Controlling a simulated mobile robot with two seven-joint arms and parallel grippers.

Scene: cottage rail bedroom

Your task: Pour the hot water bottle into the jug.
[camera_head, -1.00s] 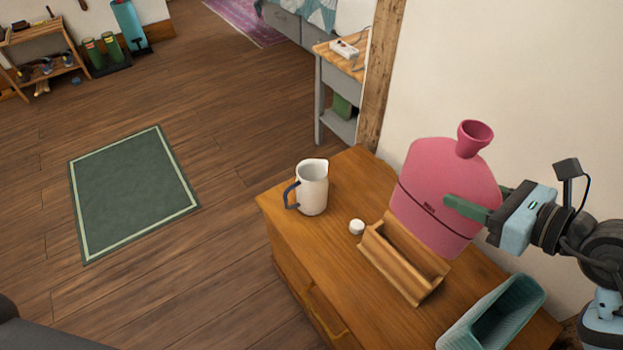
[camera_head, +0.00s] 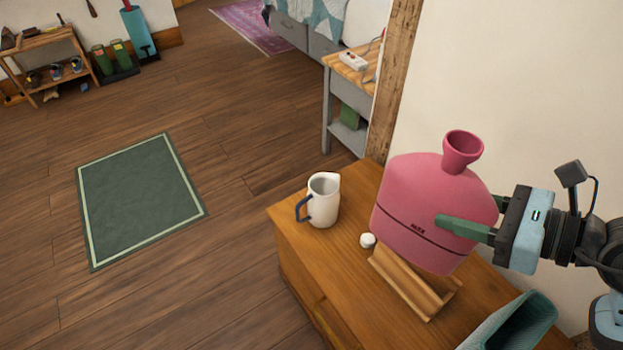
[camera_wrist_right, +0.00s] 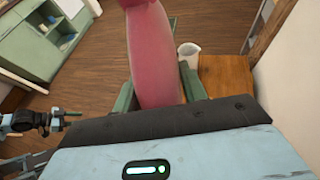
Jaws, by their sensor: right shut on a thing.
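The pink hot water bottle (camera_head: 432,205) is upright with its open funnel neck at the top, above the dresser. My right gripper (camera_head: 465,230) is shut on its body from the right side. In the right wrist view the bottle (camera_wrist_right: 152,55) stands between the green fingers (camera_wrist_right: 158,92). The white jug (camera_head: 323,201) with a blue handle stands upright on the dresser, left of the bottle and apart from it. It also shows in the right wrist view (camera_wrist_right: 189,54). My left gripper (camera_wrist_right: 68,121) shows small at the left of that view; its jaws are unclear.
A wooden stand (camera_head: 425,290) sits below the bottle on the wooden dresser (camera_head: 340,265). A small white cap (camera_head: 367,240) lies between jug and stand. A teal ribbed container (camera_head: 515,325) is at the front right. The wall is close behind my right arm.

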